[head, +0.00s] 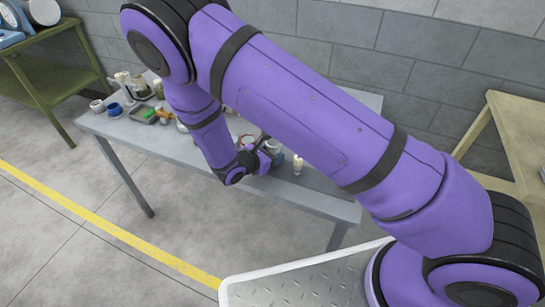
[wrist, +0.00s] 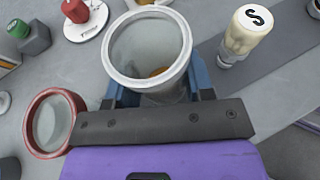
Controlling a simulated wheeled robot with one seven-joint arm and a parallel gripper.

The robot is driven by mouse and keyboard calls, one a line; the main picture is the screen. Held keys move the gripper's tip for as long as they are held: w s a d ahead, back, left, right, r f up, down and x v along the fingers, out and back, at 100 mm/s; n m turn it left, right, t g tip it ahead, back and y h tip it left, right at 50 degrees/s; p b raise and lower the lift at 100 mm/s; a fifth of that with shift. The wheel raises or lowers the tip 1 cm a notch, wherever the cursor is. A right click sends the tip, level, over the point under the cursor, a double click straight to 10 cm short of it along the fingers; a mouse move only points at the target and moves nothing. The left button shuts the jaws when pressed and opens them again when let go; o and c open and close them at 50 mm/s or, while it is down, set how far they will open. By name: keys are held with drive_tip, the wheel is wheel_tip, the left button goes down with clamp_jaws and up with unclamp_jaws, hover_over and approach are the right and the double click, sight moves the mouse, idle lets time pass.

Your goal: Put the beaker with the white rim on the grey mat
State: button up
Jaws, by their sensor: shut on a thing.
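The beaker with the white rim (wrist: 148,48) is clear-walled and stands between the two blue fingers of my gripper (wrist: 158,90) in the wrist view. My gripper is shut on it, and something orange-brown shows inside or through it. In the head view my gripper (head: 268,153) is low over the grey table, partly hidden by my arm. A flat darker grey area (wrist: 275,68), which looks like the grey mat, lies right of the beaker in the wrist view. I cannot tell whether the beaker touches the table.
A red-rimmed beaker (wrist: 54,122) is close left of my gripper. A cream bottle with an S on its white cap (wrist: 240,35) stands to the right. A red item on a white disc (wrist: 86,20) and a green-topped item (wrist: 28,36) are at upper left. More items crowd the table's left end.

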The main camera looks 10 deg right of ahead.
drive_tip(key=shift+f, duration=0.65)
drive_tip(key=o, duration=0.9)
drive_tip(key=shift+f, duration=0.1)
drive_tip(key=shift+o, duration=0.2)
drive_tip(key=shift+s+a+r, duration=0.1)
drive_tip(key=shift+a+r, duration=0.1)
drive_tip(key=v, duration=1.1)
drive_tip(key=shift+s+a+r, duration=0.1)
drive_tip(key=shift+s+a, duration=0.05)
drive_tip(key=shift+a, duration=0.1)
